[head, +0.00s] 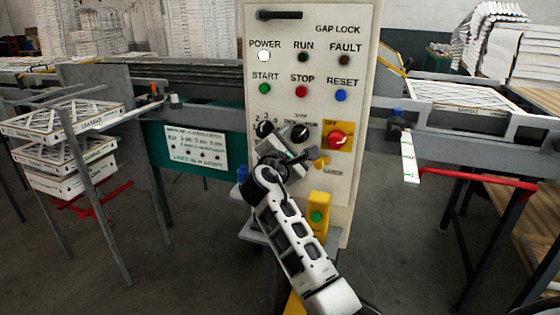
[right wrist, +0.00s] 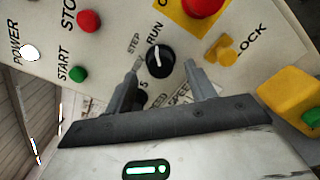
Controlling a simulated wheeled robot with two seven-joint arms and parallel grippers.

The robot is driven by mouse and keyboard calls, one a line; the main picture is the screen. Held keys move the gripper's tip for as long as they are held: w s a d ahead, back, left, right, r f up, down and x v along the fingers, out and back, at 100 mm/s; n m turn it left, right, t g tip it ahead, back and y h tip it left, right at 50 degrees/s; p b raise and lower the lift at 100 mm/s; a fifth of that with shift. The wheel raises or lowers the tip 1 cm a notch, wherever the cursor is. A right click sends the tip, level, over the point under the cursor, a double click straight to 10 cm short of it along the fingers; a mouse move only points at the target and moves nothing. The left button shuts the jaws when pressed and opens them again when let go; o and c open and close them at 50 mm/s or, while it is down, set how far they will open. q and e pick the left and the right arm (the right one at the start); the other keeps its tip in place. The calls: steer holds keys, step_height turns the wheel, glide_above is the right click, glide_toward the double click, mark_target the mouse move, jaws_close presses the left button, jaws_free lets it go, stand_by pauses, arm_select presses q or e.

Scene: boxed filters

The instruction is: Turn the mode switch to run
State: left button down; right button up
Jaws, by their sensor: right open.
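The mode switch (head: 300,131) is a black round knob on the pale control panel. In the right wrist view the mode switch (right wrist: 160,61) shows a white pointer line aimed up at about the RUN label (right wrist: 155,32); the STEP label (right wrist: 134,43) is left of it. My right gripper (head: 290,148) is just below the knob in the head view. In the right wrist view my right gripper (right wrist: 161,72) is open, its fingertips on either side of the knob with gaps; contact is not visible. My left gripper is not in view.
A red knob (head: 337,140) on a yellow plate is right of the switch; another black knob (head: 264,129) is left. START (head: 264,88), STOP (head: 302,91) and RESET (head: 341,96) buttons are above. The white power lamp (head: 264,56) is lit. A yellow box (head: 319,212) with a green button stands below.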

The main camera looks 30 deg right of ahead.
steer(key=v, duration=1.2)
steer(key=shift+s, duration=0.1)
steer(key=s+a+f+m+t+y, duration=0.1)
steer(key=s+a+f+y, duration=0.25)
steer(key=f, duration=0.55)
steer(key=s+a+f+m+y, duration=0.2)
steer(key=f+y, duration=0.3)
steer(key=f, duration=0.4)
steer(key=s+a+f+m+y, duration=0.2)
steer(key=s+f+m+y, duration=0.1)
steer(key=s, duration=0.3)
steer(key=s+a+f+m+g+y, duration=0.1)
steer(key=s+a+f+m+y, duration=0.2)
steer(key=s+m, duration=0.2)
steer(key=s+a+f+m+y, duration=0.3)
steer(key=s, duration=0.4)
steer(key=shift+f+m+g, duration=0.35)
steer(key=shift+m+g, duration=0.05)
steer(key=shift+w+a, duration=0.1)
